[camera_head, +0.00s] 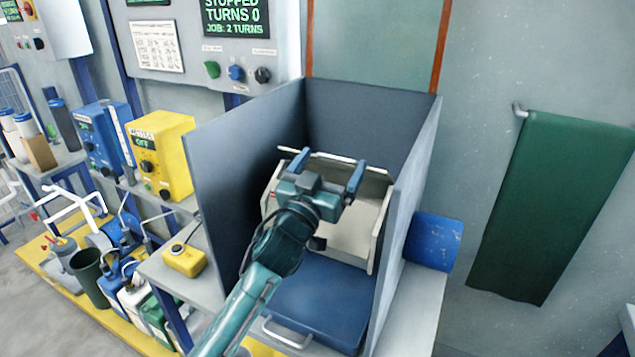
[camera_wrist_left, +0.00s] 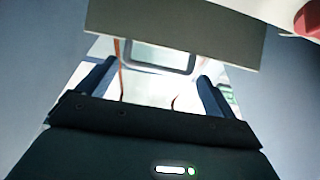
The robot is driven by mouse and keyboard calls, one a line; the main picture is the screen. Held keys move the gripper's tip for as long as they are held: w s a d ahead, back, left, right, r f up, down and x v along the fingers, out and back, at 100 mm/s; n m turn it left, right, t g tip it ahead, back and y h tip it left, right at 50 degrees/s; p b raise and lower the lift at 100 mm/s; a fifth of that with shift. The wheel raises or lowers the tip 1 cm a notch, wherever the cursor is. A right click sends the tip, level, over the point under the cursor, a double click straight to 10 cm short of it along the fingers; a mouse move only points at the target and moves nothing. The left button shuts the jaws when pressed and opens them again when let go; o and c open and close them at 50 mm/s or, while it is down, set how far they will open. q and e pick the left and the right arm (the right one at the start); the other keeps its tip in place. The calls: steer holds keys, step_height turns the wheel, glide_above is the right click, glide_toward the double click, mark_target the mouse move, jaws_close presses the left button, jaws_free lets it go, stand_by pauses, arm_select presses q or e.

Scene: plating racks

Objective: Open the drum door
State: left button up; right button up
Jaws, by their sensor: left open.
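A cream box-like drum (camera_head: 352,235) sits inside the blue-grey enclosure, with a pale bar (camera_head: 340,157) along its upper back edge. I cannot tell which part of it is the door. My left gripper (camera_head: 329,168) is over the drum, its two blue fingers spread wide with nothing held between them. My arm hides much of the drum's left side. In the left wrist view the open fingers (camera_wrist_left: 153,84) point toward a grey panel (camera_wrist_left: 175,30) and a grey rounded frame (camera_wrist_left: 160,57). Contact cannot be told. My right gripper is not in view.
Tall enclosure walls (camera_head: 415,185) stand close on both sides of my left arm. A blue box (camera_head: 320,300) with a metal handle lies in front of the drum. A control panel reading "STOPPED" (camera_head: 236,12) hangs behind. A yellow unit (camera_head: 165,155) stands left; a green cloth (camera_head: 550,200) hangs right.

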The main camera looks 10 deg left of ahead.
arm_select(q)
steer(key=b+v, duration=0.2)
steer(key=v, duration=1)
steer(key=shift+s+a, duration=0.15)
steer(key=shift+s, duration=0.15)
steer(key=shift+r, duration=0.1)
